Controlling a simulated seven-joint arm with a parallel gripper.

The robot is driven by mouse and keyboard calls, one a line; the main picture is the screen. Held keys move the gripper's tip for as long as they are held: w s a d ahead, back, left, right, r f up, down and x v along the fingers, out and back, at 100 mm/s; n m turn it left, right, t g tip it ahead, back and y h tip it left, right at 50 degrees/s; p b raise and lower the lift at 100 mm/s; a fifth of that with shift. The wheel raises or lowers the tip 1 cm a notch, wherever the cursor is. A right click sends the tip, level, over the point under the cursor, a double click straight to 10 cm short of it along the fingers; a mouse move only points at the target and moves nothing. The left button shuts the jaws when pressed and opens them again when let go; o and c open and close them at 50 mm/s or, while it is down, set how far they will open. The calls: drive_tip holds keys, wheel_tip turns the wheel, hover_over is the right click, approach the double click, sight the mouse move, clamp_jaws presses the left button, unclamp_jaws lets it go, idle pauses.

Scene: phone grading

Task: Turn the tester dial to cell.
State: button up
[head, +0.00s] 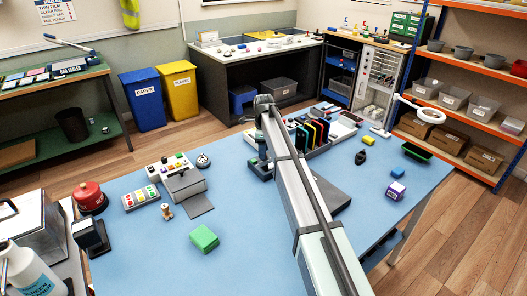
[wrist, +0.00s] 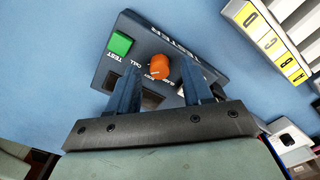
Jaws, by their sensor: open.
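The tester (wrist: 178,42) is a dark blue box on the blue table, seen from above in the wrist view. It has a green TEST button (wrist: 120,43) and an orange dial (wrist: 160,67) with small white labels around it. One label, left of the dial, looks like CELL; the others are too small to read surely. Which label the dial points at is unclear. My gripper (wrist: 160,74) is open, with its blue fingers on either side of the dial and no clear contact. In the head view, my gripper (head: 262,152) points down at the tester, which is mostly hidden.
In the wrist view, a rack with yellow labels (wrist: 278,58) stands close on the right. In the head view, upright phones (head: 315,132) stand right of my gripper, and a grey box (head: 185,186) lies left. A green block (head: 204,238) is nearer. The table's front right is mostly clear.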

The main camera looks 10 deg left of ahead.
wheel_tip(320, 180, up, 13)
idle(0.4)
